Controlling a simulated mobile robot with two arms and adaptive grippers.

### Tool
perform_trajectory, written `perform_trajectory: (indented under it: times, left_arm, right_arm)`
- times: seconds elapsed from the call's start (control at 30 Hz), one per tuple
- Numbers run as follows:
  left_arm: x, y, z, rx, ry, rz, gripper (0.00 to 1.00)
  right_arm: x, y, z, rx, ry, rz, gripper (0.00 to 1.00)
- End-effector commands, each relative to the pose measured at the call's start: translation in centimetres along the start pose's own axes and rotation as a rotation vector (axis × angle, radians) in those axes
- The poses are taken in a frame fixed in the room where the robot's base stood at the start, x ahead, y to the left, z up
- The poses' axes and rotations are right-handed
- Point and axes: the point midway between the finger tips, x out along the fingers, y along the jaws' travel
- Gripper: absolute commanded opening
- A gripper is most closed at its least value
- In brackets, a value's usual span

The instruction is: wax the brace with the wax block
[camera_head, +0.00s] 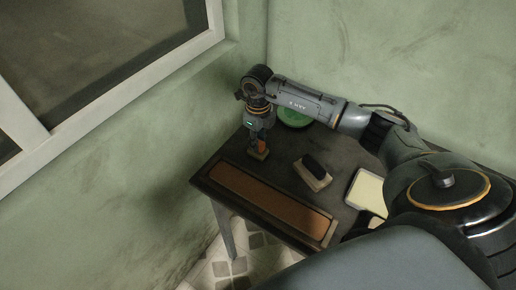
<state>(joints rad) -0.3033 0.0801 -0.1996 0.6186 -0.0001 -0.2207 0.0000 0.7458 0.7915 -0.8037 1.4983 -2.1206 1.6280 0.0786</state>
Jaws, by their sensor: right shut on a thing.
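My right gripper (261,138) points down at the table's far left corner. It is shut on a small tan block (259,154), which looks like the wax block; its fingers hide part of it. The block is at or just above the dark table top; I cannot tell if it touches. A long brown board (268,195) in a dark frame lies along the table's front edge, nearer than the block. It may be the brace, but I cannot be sure. My left gripper is out of view.
A tan block with a black top, like a brush (313,172), sits mid-table. A green round dish (293,117) is at the back, partly behind my arm. A cream pad or tray (366,190) lies right. Green walls and a window frame (110,97) stand close left.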

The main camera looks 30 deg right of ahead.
Motion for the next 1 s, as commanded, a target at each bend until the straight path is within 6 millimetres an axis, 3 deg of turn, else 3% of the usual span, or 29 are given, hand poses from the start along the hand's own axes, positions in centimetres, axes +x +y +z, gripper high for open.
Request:
perform_trajectory:
  times: [0.27, 1.0]
  left_arm:
    - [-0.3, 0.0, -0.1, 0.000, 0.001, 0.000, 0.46]
    - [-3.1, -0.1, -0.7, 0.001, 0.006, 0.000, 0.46]
  right_arm:
    - [-0.5, 0.0, 0.0, 0.000, -0.001, -0.001, 0.00]
    - [-4.9, 0.0, 0.0, 0.000, -0.001, 0.000, 0.00]
